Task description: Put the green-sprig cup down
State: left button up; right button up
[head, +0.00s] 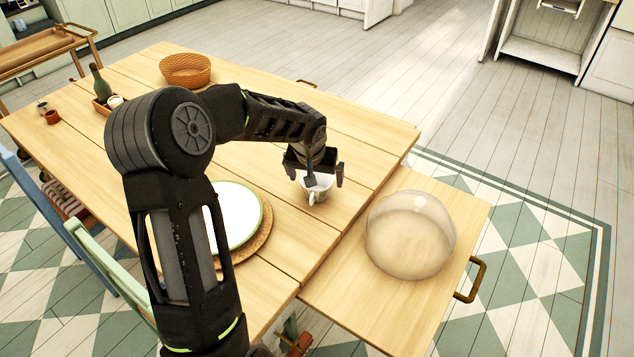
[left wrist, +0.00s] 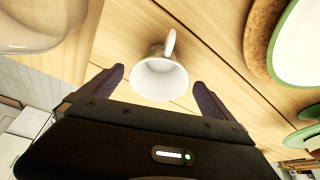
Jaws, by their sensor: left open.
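A white cup (head: 318,190) stands on the wooden table (head: 350,215), close to the seam with the lower pull-out board. No green sprig can be made out on it in either view. My left gripper (head: 318,176) is over the cup, with its jaws apart. In the left wrist view the cup (left wrist: 160,78) sits between and just beyond the two open fingertips (left wrist: 157,80), with its handle pointing away from the gripper. No contact with the fingers shows there. My right gripper is not in view.
A clear dome (head: 410,235) covers part of the pull-out board to the right. A green-rimmed plate (head: 232,215) lies on a cork mat left of the cup. A wicker basket (head: 185,72), bottle (head: 101,84) and small red pot (head: 52,117) stand farther back.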

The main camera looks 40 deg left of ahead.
pick_arm(q)
jog(key=v, duration=0.7)
jog(key=shift+r, duration=0.1)
jog(key=shift+s, duration=0.1)
dwell(0.5)
